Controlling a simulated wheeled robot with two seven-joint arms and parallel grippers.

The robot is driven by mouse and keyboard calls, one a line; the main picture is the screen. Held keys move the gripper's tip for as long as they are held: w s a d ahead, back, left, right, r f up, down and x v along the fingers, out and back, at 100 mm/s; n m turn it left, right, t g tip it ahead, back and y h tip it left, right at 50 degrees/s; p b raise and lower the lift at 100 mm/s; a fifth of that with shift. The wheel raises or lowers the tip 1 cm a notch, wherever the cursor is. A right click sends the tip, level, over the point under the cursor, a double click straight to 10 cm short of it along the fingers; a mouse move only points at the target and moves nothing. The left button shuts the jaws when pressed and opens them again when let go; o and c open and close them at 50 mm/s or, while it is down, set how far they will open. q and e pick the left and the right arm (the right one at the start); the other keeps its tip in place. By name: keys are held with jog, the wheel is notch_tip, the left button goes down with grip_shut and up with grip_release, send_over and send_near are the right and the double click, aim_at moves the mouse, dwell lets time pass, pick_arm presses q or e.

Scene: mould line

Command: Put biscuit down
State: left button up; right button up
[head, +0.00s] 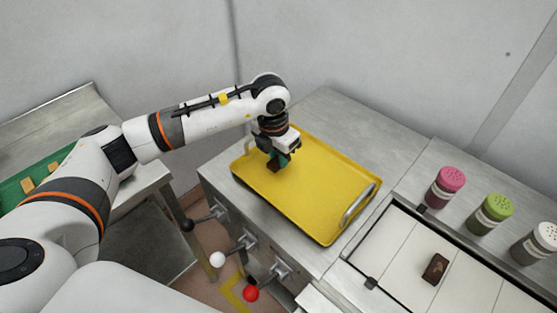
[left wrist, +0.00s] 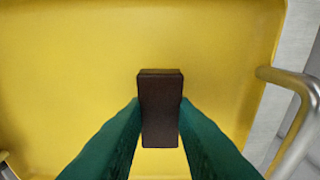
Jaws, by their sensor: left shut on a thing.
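A dark brown biscuit (left wrist: 160,108) is between the green fingers of my left gripper (left wrist: 160,120) in the left wrist view. The gripper is shut on it. In the head view my left gripper (head: 279,160) points down over the left part of a yellow tray (head: 315,190), with the biscuit (head: 273,166) at its fingertips. Whether the biscuit touches the tray floor I cannot tell. The tray also fills most of the left wrist view (left wrist: 60,60). Another dark brown biscuit (head: 435,268) lies on the white tiled surface at the right. My right gripper is not in view.
The tray has a raised rim and metal handles (head: 358,204). It stands on a steel counter (head: 350,125). Pink (head: 446,187), green (head: 491,213) and white (head: 535,243) shakers stand at the right. Levers with black, white and red knobs (head: 251,293) stick out below the tray. A green board (head: 35,175) holds tan pieces at the left.

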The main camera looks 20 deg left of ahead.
aim_at(277, 161)
pick_arm(q)
notch_tip(277, 161, down, 2)
jog(key=shift+f, duration=0.5)
jog(key=o, duration=0.9)
jog(key=shift+o, duration=0.3)
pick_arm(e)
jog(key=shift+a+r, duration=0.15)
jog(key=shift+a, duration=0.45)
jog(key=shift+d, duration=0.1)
